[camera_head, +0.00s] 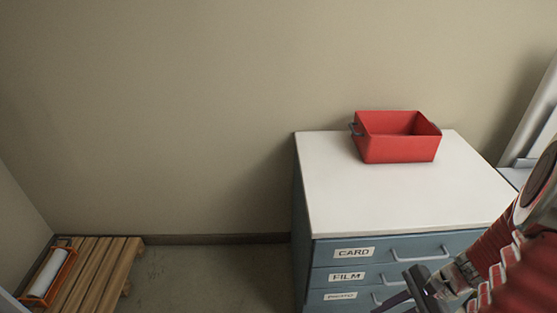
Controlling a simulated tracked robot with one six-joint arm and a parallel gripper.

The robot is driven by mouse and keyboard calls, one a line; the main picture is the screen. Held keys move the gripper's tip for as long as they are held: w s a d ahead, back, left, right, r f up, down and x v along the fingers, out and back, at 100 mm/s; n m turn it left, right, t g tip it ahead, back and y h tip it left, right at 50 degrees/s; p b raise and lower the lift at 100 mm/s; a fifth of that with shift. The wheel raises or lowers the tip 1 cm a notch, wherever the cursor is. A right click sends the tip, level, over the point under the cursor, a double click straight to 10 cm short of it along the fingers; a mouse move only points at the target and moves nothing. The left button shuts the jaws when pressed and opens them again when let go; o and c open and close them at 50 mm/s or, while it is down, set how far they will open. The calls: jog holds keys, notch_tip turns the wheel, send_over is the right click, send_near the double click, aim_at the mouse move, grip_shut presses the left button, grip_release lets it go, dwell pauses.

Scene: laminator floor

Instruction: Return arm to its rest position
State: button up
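My arm (505,262) comes in from the right edge, red with a ribbed sleeve, in front of the drawer cabinet. My gripper (412,292) is at its end, low in the picture, with dark fingers in front of the drawer fronts. The fingers are partly cut off by the bottom edge, and I cannot tell how far apart they are. I see no object between them.
A blue-grey cabinet with a white top (400,200) has drawers labelled CARD, FILM and a third, blurred label. A red bin (398,150) stands on top. A wooden pallet (95,275) with an orange-framed white roll (48,273) lies at lower left. Floor between is clear.

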jog(key=a+r+n+t+h, duration=0.1)
jog(key=a+r+n, duration=0.3)
jog(key=r, duration=0.4)
jog(key=w+a+r+n+t+h, duration=0.1)
jog(key=a+r+n+t+h, duration=0.1)
jog(key=a+r+n+h, duration=0.2)
jog(key=a+r+n+t+h, duration=0.2)
jog(key=a+r+n, duration=0.3)
jog(key=r, duration=0.8)
jog(key=n, duration=0.3)
jog(key=shift+w+a+n, duration=0.15)
jog(key=shift+a+n, duration=0.15)
jog(key=shift+a, duration=0.05)
jog(key=shift+d, duration=0.1)
